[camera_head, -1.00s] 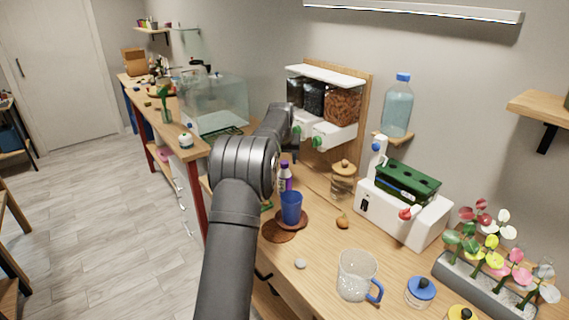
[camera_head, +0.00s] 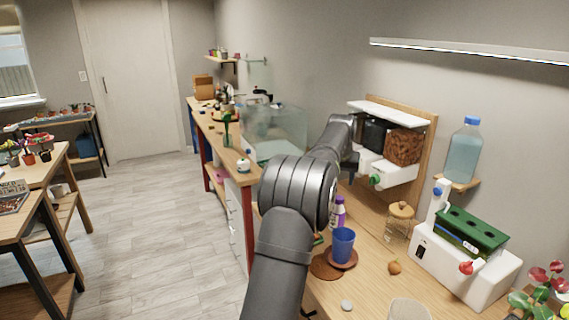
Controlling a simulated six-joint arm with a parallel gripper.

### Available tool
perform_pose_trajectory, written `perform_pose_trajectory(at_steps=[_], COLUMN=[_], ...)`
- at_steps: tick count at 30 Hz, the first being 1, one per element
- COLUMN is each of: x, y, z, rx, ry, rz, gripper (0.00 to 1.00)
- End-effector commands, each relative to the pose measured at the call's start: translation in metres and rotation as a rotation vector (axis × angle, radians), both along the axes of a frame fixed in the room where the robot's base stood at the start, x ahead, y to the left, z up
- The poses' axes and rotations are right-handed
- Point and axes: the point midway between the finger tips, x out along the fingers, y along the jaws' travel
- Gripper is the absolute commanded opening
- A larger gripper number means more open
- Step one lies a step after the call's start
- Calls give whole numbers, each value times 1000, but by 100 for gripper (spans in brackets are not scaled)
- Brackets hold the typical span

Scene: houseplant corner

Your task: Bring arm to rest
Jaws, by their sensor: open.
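My arm rises from the bottom of the picture, bends at a large grey joint and reaches away toward the wall dispenser. My gripper (camera_head: 352,168) is a small dark shape at the far end of the arm, in front of the dispenser's left side. It is partly hidden by my own forearm, and its jaws are open. I see nothing held in it. Whether it is clear of the dispenser or close to it is hard to tell.
The wall dispenser (camera_head: 403,143) has a white top. A blue cup (camera_head: 342,245) stands on a brown saucer (camera_head: 344,265), with a purple-white bottle (camera_head: 338,213) behind. A glass tank (camera_head: 277,130) stands farther back. A white machine (camera_head: 460,268) stands right. The floor (camera_head: 150,240) at left is open.

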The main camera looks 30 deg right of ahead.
Motion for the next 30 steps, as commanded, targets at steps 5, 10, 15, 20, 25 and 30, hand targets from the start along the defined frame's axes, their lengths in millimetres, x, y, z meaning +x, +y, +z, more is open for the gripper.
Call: perform_pose_trajectory(at_steps=[5,10,15,20,25,30], x=[6,15,25,32,32,32], y=[-6,-15,-24,-32,-32,-31], z=[-23,-55,-86,-113,-85,-76], rx=[2,3,3,2,-2,0], ry=[2,3,1,1,-2,0], rz=[0,0,0,0,0,0], gripper=[54,54,54,54,54,54])
